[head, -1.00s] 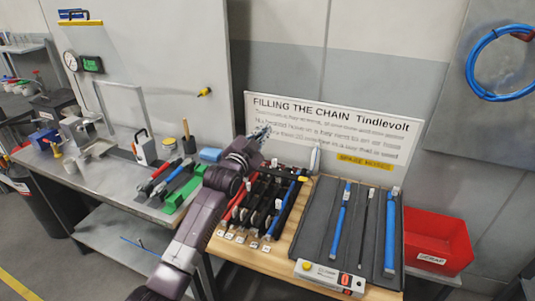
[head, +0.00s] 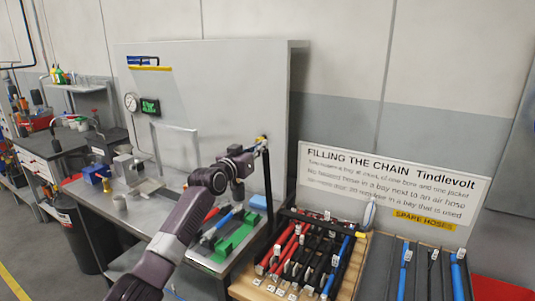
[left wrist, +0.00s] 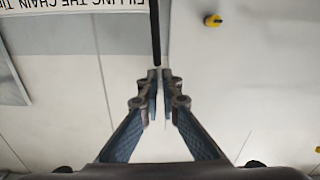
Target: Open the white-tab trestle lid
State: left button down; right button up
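My left gripper (head: 262,148) is raised in front of the grey wall panel, above and behind the hose rack. In the left wrist view, its fingertips (left wrist: 158,76) are close together on a thin black rod (left wrist: 155,30). In the head view the black rod (head: 268,185) hangs down from the fingertips towards the rack. The black rack (head: 347,262) on the wooden bench holds red, black and blue hoses with small white tags. I cannot make out which part is the white-tab trestle lid. My right gripper is not in view.
A yellow knob (left wrist: 212,20) sticks out of the wall near the gripper. The white sign (head: 395,190) stands behind the rack. A dark tray (head: 418,270) with blue and black hoses is at the right. A metal table with green holder (head: 228,243) is at the left.

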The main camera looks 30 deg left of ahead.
pick_arm(q)
jog(key=shift+a+f+n, duration=0.2)
jog(key=shift+a+n, duration=0.1)
jog(key=shift+a, duration=0.45)
jog(key=c, duration=2.2)
grip_release()
jog(key=shift+o, duration=0.2)
jog(key=shift+s, duration=0.1)
jog(key=s, duration=1.1)
jog(key=shift+s+a, duration=0.15)
jog(key=shift+s, duration=0.25)
